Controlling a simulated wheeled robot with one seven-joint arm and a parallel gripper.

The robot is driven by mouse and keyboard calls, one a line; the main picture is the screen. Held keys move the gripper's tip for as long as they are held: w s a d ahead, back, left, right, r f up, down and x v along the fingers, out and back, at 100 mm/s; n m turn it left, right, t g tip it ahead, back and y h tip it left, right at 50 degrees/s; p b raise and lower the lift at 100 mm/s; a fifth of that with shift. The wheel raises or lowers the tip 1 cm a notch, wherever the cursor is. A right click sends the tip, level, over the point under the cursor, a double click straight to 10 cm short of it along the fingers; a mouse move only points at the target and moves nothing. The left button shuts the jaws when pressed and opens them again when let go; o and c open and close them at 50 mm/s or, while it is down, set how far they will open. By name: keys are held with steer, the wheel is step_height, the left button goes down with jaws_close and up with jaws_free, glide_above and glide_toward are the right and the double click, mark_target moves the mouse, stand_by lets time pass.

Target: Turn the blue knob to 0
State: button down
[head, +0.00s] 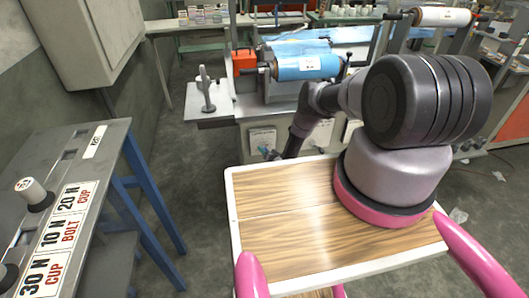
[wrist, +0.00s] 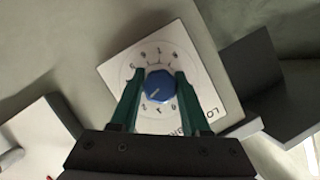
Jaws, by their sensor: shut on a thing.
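The blue knob (wrist: 159,84) sits in the middle of a white dial plate (wrist: 185,48) in the wrist view. A short white pointer line on the knob runs towards the lower left of the picture. Small marks ring the knob, rotated and too small to read surely. My gripper (wrist: 159,78) has its two green fingers on either side of the knob and is shut on it. In the head view my arm reaches down to the front of the machine, and my gripper (head: 272,155) is small and dark there, beside a white plate (head: 262,137).
A grey bench (head: 95,150) with labelled weights stands at the left, below a wall cabinet (head: 95,40). My wood-topped base is in front. A blue film roll (head: 300,68) lies on the machine above the plates. Grey floor is free between bench and machine.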

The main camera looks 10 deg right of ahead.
steer(key=n+h, duration=0.3)
steer(key=n, duration=0.2)
steer(key=n+h, duration=0.2)
steer(key=shift+n, duration=0.3)
steer(key=shift+n+h, duration=0.8)
steer(key=shift+n, duration=0.4)
steer(key=shift+c, duration=1.9)
jaws_free()
steer(key=shift+s, duration=0.1)
